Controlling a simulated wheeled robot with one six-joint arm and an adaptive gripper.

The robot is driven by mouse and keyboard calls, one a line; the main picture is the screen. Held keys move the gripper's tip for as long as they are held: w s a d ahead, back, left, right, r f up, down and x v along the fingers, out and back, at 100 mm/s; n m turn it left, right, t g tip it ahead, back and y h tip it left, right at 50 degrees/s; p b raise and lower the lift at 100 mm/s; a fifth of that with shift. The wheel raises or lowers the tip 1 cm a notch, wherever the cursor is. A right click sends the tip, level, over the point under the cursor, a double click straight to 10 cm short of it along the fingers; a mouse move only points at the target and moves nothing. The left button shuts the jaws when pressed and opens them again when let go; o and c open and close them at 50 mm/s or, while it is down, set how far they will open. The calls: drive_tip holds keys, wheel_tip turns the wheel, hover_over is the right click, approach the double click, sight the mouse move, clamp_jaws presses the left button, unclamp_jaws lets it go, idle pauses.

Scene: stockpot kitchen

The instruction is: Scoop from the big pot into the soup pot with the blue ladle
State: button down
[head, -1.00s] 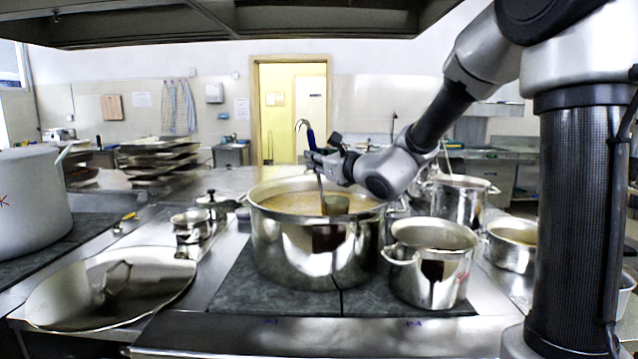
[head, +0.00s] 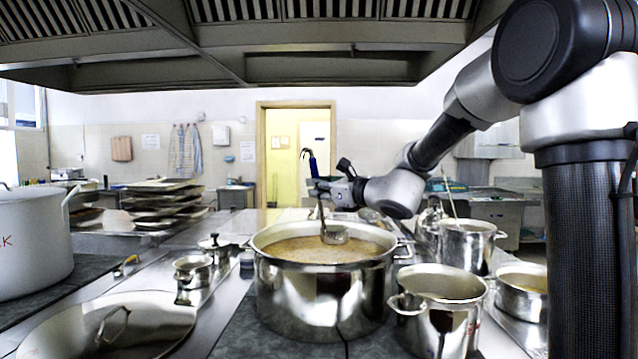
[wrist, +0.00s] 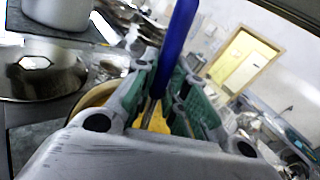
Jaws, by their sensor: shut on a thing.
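The big pot (head: 325,295) is a wide steel pot filled with brownish soup. My gripper (head: 322,188) is above it, shut on the blue ladle (head: 312,165). The ladle is nearly upright, with its hooked blue handle end above the fingers and its steel bowl (head: 336,236) over the big pot's opening. I cannot tell whether the bowl touches the soup or what it holds. In the wrist view the blue handle (wrist: 178,42) stands between the finger pads. A smaller two-handled steel pot (head: 440,312), likely the soup pot, stands right of the big pot; its inside bottom is hidden.
Another steel pot (head: 466,246) with a utensil in it stands behind right, and a shallow pot (head: 523,292) at far right. A large lid (head: 105,328) lies front left, near small pots (head: 193,272). A big grey pot (head: 35,240) stands far left. A hood (head: 330,65) hangs overhead.

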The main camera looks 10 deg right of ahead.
wheel_tip(320, 180, down, 13)
drive_tip(key=shift+r, duration=0.2)
idle(0.6)
idle(1.2)
drive_tip(key=shift+r, duration=7.2)
